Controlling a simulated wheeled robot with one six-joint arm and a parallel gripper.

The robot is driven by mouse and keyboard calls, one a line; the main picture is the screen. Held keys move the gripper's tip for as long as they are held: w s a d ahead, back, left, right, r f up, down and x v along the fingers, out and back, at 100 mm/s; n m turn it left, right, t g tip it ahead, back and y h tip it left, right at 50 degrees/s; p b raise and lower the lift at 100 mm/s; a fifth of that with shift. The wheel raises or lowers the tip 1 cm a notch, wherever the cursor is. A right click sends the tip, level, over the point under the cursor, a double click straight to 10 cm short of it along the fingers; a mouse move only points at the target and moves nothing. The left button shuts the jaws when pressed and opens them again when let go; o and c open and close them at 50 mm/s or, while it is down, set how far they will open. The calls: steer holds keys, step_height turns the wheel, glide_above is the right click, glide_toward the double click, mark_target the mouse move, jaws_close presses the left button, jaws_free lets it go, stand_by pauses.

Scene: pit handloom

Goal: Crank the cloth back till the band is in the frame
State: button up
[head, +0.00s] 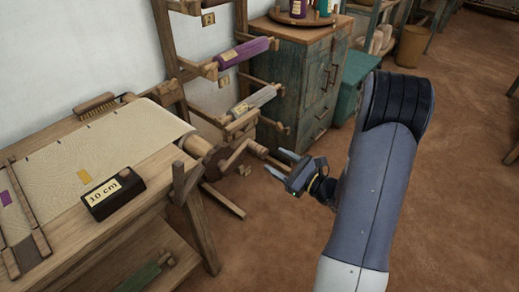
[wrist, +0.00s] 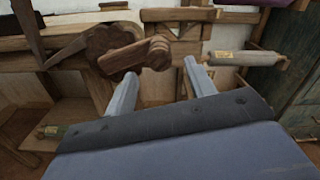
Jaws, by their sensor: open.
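The pale cloth (head: 65,165) lies over the loom at left, with a small orange mark (head: 84,177) and a purple mark (head: 5,198) on it. A wooden frame of two bars (head: 38,243) lies across it at the left edge. The purple mark is by these bars; the orange one is to their right. The wooden crank (head: 236,157) is on the roller's near end; its handle points right, towards my gripper (head: 280,163). In the wrist view the crank (wrist: 122,58) is just beyond my open, empty gripper (wrist: 160,70), whose fingers appear apart from it.
A dark block marked 10 cm (head: 113,193) sits on the loom's front. A brush (head: 95,106) lies at the back. A rack holds a purple roll (head: 243,54) and a grey roll (head: 254,101). A green cabinet (head: 300,85) stands behind. The floor at right is clear.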

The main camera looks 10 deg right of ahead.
mark_target(265, 154)
steer(key=x, duration=0.7)
steer(key=shift+w+a, duration=0.15)
steer(key=shift+c, duration=0.5)
jaws_close()
